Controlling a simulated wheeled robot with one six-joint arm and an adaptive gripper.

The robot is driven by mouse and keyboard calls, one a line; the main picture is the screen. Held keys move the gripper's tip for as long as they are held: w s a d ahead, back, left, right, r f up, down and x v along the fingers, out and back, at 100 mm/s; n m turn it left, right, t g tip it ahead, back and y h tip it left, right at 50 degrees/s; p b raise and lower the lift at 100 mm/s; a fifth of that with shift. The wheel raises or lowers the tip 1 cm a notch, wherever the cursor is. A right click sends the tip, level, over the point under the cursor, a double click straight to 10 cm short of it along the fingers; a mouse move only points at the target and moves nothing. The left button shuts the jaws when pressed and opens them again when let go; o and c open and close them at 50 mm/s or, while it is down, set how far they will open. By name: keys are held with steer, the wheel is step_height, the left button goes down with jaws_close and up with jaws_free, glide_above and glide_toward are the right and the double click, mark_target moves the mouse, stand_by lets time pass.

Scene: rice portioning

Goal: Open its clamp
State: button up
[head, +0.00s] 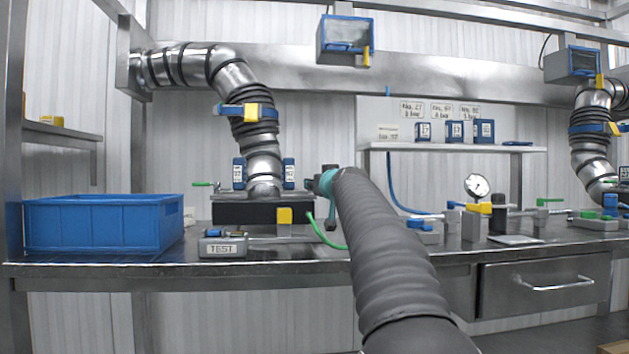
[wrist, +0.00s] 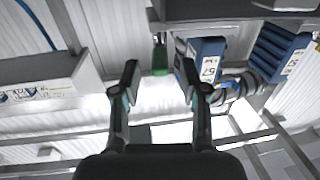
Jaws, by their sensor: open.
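My gripper (head: 326,184) is at the right of a black box (head: 248,212) in the head view, partly hidden by my arm. In the wrist view my gripper (wrist: 159,84) is open, with nothing held between its fingers. A green handle (wrist: 160,58) appears ahead, in line with the gap between the fingers; its distance is unclear. A blue labelled cartridge (wrist: 205,62) is just right of it. A metal duct (head: 264,165) comes down onto the black box, with blue cartridges (head: 238,173) on both sides. A left green lever (head: 202,184) sticks out. Which part is the clamp is unclear.
A blue bin (head: 105,223) stands at the left of the bench. A TEST box (head: 222,247) lies at its front edge. A pressure gauge (head: 476,186) and fittings stand on the right. A green cable (head: 325,236) runs below my gripper. A shelf (head: 450,148) is behind.

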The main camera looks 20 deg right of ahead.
steer(key=shift+w+d+p, duration=0.2)
steer(key=shift+w+p, duration=0.35)
steer(key=shift+w, duration=1.05)
jaws_close()
